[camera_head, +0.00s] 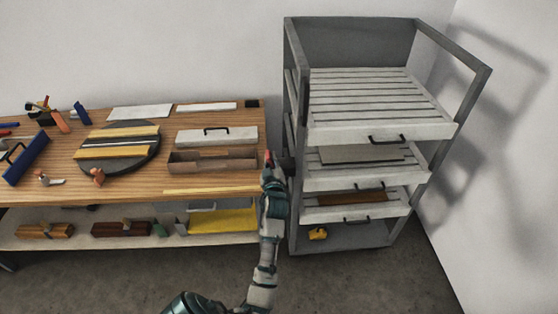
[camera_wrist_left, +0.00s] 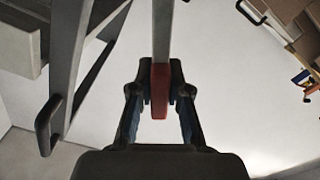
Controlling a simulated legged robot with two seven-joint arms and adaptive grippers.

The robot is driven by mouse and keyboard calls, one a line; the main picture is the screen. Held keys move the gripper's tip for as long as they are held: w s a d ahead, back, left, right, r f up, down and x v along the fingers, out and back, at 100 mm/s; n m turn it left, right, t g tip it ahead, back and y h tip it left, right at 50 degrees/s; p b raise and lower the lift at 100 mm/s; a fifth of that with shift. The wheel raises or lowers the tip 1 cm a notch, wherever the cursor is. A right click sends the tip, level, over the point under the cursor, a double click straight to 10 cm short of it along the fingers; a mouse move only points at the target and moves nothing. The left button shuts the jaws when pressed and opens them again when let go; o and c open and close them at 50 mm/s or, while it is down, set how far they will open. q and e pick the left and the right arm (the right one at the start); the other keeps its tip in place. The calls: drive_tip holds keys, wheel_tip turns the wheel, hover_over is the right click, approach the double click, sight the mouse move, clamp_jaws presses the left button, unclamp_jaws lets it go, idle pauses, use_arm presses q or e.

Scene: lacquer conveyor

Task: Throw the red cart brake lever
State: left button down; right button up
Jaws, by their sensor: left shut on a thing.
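The red brake lever (camera_wrist_left: 160,92) shows in the left wrist view as a red grip on a flat grey bar. My left gripper (camera_wrist_left: 160,104) is shut on the red grip, with a finger on each side of it. In the head view the left gripper (camera_head: 271,168) is at the left side of the grey cart (camera_head: 293,225), by the right end of the workbench. Only a small bit of the red lever (camera_head: 267,157) shows there; the gripper hides most of it. My right gripper is not in view.
The cart holds several slatted drawers with black handles. A yellow object (camera_head: 318,234) lies on its bottom shelf. Floor in front is clear.

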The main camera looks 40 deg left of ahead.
use_arm(q)
drive_tip(key=shift+s+a+f+n, duration=0.35)
drive_tip(key=shift+s+a+n, duration=0.15)
drive_tip(key=shift+n, duration=0.3)
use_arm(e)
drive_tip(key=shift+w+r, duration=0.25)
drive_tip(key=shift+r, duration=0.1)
use_arm(q)
drive_tip(key=c, duration=1.3)
unclamp_jaws()
drive_tip(key=shift+s, duration=0.1)
drive_tip(key=shift+o, duration=0.9)
drive_tip(key=shift+s, duration=0.15)
drive_tip(key=shift+r, duration=0.1)
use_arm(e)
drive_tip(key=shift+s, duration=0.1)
use_arm(q)
drive_tip(key=shift+d, duration=0.1)
drive_tip(key=v, duration=1.2)
